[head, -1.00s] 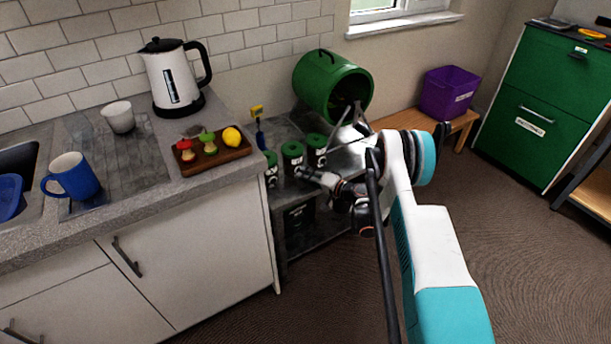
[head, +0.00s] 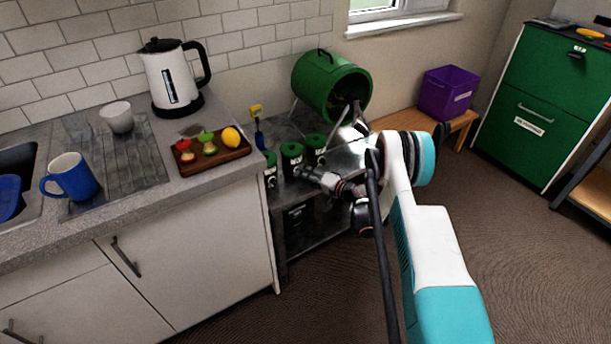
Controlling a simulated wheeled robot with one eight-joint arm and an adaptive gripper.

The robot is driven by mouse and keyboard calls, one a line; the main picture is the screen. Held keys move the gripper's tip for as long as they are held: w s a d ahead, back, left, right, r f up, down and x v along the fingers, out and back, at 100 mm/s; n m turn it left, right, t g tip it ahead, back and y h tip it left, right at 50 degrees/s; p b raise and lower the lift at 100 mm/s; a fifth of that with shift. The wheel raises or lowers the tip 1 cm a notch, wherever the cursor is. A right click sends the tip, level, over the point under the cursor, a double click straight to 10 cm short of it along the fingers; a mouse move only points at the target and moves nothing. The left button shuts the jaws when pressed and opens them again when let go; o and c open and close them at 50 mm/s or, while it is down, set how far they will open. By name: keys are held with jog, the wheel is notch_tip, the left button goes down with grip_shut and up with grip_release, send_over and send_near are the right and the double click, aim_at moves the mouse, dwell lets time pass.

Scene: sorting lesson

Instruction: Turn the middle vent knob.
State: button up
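Three dark canisters with green tops stand in a row on the grey metal shelf unit (head: 323,234). The middle canister (head: 292,151) has a small pale spot low on its front, which may be its vent knob (head: 296,165). The left canister (head: 270,162) and right canister (head: 315,141) flank it. My gripper (head: 305,174) reaches in from the right, its tip just in front of the middle canister's lower front. It is too small to tell whether it touches the knob or how its fingers stand.
A green drum (head: 325,85) on legs stands behind the canisters. A worktop at left holds a kettle (head: 174,82), a wooden tray (head: 185,168) with food pieces and a blue mug (head: 72,178). A purple bin (head: 445,95) sits on a bench. Floor at right is open.

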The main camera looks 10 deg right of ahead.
jog(key=v, duration=0.7)
jog(key=shift+s, duration=0.2)
jog(key=shift+d, duration=0.1)
